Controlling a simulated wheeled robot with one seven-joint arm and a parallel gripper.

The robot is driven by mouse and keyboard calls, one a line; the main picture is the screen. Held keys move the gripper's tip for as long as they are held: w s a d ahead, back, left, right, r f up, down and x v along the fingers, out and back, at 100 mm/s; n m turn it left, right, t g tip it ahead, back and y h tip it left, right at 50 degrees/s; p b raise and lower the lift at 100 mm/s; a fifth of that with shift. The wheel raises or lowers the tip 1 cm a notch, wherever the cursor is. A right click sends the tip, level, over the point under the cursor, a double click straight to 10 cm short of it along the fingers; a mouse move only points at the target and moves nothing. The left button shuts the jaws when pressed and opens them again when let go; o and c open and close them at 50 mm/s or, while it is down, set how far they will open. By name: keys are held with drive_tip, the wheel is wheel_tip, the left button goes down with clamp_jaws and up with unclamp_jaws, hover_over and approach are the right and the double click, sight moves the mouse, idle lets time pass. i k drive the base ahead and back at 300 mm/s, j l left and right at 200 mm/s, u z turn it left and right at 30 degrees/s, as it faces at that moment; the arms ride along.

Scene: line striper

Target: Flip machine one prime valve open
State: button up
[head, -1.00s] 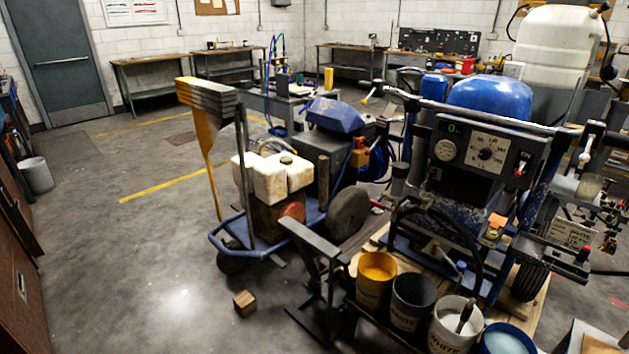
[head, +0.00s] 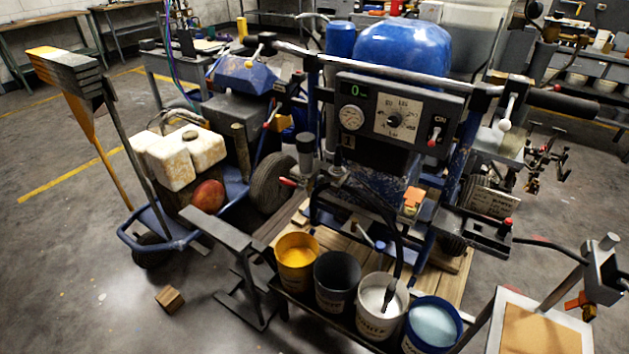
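Machine one (head: 400,115) is the blue line striper in the middle of the head view, with a black control panel (head: 392,118) and a small plate that seems to read "1". The panel has a gauge, a dial, a lit display and a red-tipped switch (head: 434,137) by the word "ON". A small red-handled lever (head: 288,182) sticks out to the left of the pump fittings at the machine's lower left. It may be the prime valve; I cannot tell whether it stands open or shut. My gripper is not in view.
Paint pails, one of them yellow (head: 296,262), stand in a row before the machine. A grey metal stand (head: 240,262) is left of them. A second striper (head: 185,160) is further left. A framed board (head: 540,330) stands front right.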

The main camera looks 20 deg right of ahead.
sight(284, 181)
drive_tip(key=i+j, duration=1)
drive_tip(key=j, duration=0.2)
drive_tip(key=i+j, duration=0.5)
drive_tip(key=i+j+z, duration=0.1)
drive_tip(key=i+j, duration=0.35)
drive_tip(key=j, duration=0.25)
